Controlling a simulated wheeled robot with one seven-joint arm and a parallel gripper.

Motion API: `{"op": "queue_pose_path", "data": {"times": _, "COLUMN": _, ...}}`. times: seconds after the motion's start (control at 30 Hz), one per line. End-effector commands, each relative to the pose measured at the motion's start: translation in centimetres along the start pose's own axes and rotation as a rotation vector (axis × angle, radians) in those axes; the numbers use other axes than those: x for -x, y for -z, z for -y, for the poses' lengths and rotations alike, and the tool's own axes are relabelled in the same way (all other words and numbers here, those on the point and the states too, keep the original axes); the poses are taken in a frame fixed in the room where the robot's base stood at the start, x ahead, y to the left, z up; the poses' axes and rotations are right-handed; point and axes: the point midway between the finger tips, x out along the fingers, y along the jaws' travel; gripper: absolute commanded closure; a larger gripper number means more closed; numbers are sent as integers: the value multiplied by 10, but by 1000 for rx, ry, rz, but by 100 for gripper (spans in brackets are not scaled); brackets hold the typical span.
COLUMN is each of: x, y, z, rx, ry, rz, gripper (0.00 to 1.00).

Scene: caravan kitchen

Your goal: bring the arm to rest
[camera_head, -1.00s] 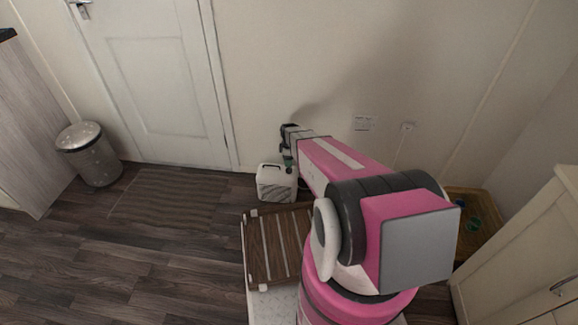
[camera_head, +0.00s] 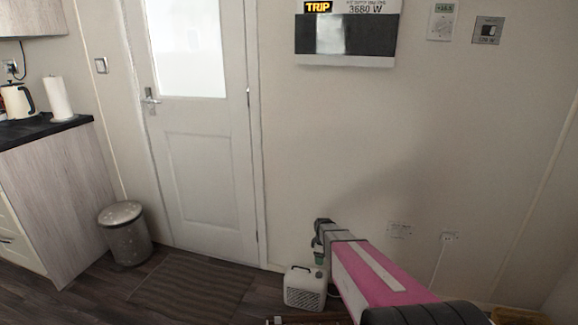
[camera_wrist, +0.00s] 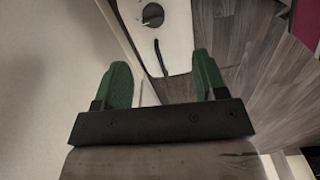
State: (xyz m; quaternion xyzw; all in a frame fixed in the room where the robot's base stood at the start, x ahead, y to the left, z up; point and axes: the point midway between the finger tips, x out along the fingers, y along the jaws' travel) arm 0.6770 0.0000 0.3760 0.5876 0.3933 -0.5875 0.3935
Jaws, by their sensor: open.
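My pink and grey arm reaches from the bottom right of the head view toward the wall. My gripper (camera_head: 319,254) is at its far end, beside and above a white box-shaped heater (camera_head: 304,288) on the floor. In the wrist view my gripper (camera_wrist: 165,85) shows two green fingers spread apart with nothing between them. The heater's white top with a dark dial (camera_wrist: 160,25) shows beyond the fingers there. I cannot tell the exact gap between fingers and heater.
A white door (camera_head: 205,150) stands at the left with a mat (camera_head: 190,290) before it. A speckled bin (camera_head: 125,232) stands by the counter (camera_head: 60,160). A panel reading TRIP (camera_head: 345,35) and sockets (camera_head: 400,230) are on the wall. Open floor lies left of the heater.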

Motion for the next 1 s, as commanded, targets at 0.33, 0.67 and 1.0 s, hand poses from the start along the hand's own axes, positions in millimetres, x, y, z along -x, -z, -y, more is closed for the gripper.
{"op": "queue_pose_path", "data": {"times": 0.33, "x": 124, "y": -45, "z": 108, "rx": -633, "ry": -4, "rz": -4, "gripper": 35}}
{"op": "queue_pose_path", "data": {"times": 0.67, "x": 193, "y": -74, "z": 181, "rx": -1123, "ry": -4, "rz": -6, "gripper": 35}}
{"op": "queue_pose_path", "data": {"times": 1.0, "x": 198, "y": -76, "z": 185, "rx": -1183, "ry": -3, "rz": -5, "gripper": 35}}
